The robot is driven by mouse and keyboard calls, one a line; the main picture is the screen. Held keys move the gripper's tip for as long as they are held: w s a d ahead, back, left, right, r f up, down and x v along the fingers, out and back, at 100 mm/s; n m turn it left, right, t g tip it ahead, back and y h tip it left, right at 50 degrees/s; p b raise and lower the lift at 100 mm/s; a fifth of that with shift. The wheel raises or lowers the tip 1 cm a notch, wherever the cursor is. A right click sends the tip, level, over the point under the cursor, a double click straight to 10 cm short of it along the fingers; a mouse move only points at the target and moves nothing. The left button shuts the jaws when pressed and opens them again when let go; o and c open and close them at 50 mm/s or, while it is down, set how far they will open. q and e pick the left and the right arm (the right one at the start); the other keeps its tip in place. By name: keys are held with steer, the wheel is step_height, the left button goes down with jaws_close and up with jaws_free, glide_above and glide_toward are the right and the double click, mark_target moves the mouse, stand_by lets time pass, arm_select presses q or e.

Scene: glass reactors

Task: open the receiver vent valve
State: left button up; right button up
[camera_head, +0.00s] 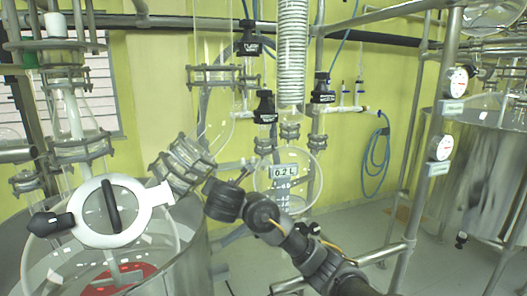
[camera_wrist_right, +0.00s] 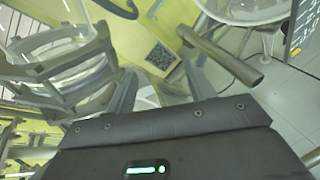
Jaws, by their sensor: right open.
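The glass receiver (camera_head: 310,185), a round vessel with a 0.2 L display in front of it, stands in the middle of the head view. Black valve bodies sit on the pipes above it: one just above (camera_head: 265,105), one to the right (camera_head: 322,88) and one higher up (camera_head: 250,38). I cannot tell which is the receiver vent valve. My right gripper (camera_head: 243,177) is in front of the receiver's left side, mostly hidden by its own wrist. In the right wrist view its fingers (camera_wrist_right: 162,88) are apart and empty, with a metal bar handle (camera_wrist_right: 228,58) just beyond the right finger.
A glass reactor with a white ringed lid (camera_head: 152,198) fills the lower left. A flanged glass joint (camera_head: 182,163) is close left of my right gripper. A steel tank (camera_head: 480,165) and frame stand at the right. A blue hose (camera_head: 376,165) hangs on the yellow wall.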

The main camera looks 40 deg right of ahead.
steer(key=d+r+n+h, duration=0.1)
steer(key=d+r, duration=0.1)
steer(key=r, duration=0.5)
steer(key=d+r+n+h, duration=0.1)
steer(key=d+r+h, duration=0.15)
steer(key=r, duration=0.35)
steer(key=n+h, duration=0.1)
steer(key=h, duration=0.2)
glide_toward(264, 94)
steer(key=d, duration=0.1)
steer(key=shift+t, duration=0.3)
steer(key=p+x, duration=0.4)
steer(key=x, duration=0.6)
steer(key=shift+w+f, duration=0.1)
steer(key=shift+w, duration=0.25)
steer(key=shift+w+d+f, duration=0.1)
steer(key=shift+w+d, duration=0.25)
steer(key=shift+w, duration=0.05)
steer(key=shift+c, duration=0.4)
steer(key=c, duration=0.6)
steer(key=shift+n+y+p, duration=0.3)
steer(key=shift+y+p, duration=0.05)
